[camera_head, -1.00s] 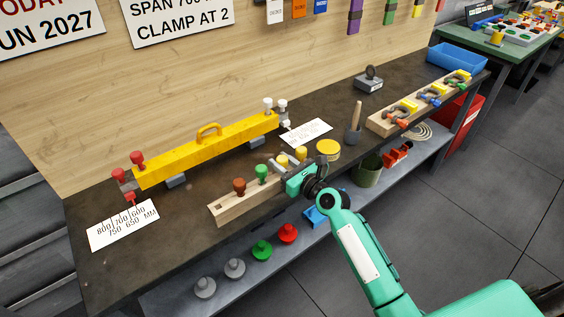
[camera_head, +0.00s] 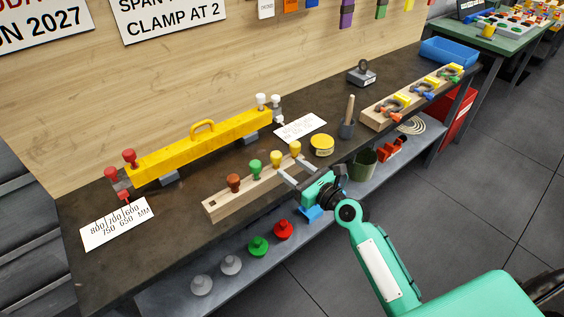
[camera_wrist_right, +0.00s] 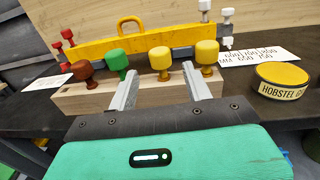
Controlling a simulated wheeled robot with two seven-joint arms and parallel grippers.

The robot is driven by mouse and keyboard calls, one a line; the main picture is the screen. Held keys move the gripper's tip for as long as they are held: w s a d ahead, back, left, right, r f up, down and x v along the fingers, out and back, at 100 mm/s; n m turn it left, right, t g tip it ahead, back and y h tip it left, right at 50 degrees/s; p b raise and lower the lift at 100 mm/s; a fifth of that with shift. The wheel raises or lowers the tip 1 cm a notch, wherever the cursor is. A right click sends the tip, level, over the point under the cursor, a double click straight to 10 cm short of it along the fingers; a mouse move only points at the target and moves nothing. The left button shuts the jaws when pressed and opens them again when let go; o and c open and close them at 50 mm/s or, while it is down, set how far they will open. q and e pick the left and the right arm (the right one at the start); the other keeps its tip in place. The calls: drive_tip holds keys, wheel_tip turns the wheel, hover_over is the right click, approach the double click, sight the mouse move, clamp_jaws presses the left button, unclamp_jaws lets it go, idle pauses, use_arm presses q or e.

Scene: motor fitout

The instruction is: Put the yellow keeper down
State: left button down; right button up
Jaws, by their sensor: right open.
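Two yellow-headed pegs stand upright in the wooden rack (camera_head: 232,203): one yellow keeper (camera_head: 276,159), also in the right wrist view (camera_wrist_right: 160,59), and another yellow peg (camera_head: 295,148) at the rack's right end. My right gripper (camera_head: 289,164) is open and empty at the rack's front. In the wrist view its two fingers point toward the left yellow keeper, which shows between them, just beyond the tips and apart from them. The right yellow peg (camera_wrist_right: 207,52) is beyond the right finger. My left gripper is not in view.
A brown peg (camera_head: 233,182) and a green peg (camera_head: 255,168) share the rack. A yellow beam (camera_head: 200,145) with a handle lies behind it. A round yellow tin (camera_head: 321,145) and a dark pot (camera_head: 347,129) stand to the right. A lower shelf holds several coloured knobs.

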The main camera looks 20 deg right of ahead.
drive_tip(key=s+d+f+n+g+h, duration=0.1)
drive_tip(key=s+f+n+g+h, duration=0.3)
drive_tip(key=f, duration=1)
drive_tip(key=s+d+f+n+g, duration=0.15)
drive_tip(key=s+f+n, duration=0.55)
drive_tip(key=f, duration=0.8)
drive_tip(key=s+d+f+n+g+h, duration=0.1)
drive_tip(key=s+d+f+n+g, duration=0.3)
drive_tip(key=f, duration=1)
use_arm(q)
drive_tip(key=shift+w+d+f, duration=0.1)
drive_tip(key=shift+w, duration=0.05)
use_arm(e)
drive_tip(key=s+a+f+n+g, duration=0.1)
drive_tip(key=s+f+n+g, duration=0.1)
drive_tip(key=s+f+n, duration=0.4)
drive_tip(key=s+f+n+g+h, duration=0.1)
drive_tip(key=s+f+n, duration=0.5)
drive_tip(key=s, duration=1.1)
drive_tip(key=s+a+f+n+g+h, duration=0.1)
drive_tip(key=s+f+n+g, duration=0.1)
drive_tip(key=s+f+n, duration=0.4)
drive_tip(key=s+f, duration=0.1)
drive_tip(key=s, duration=0.4)
drive_tip(key=shift+s+a+f+n+g, duration=0.35)
drive_tip(key=shift+s+f+n, duration=0.05)
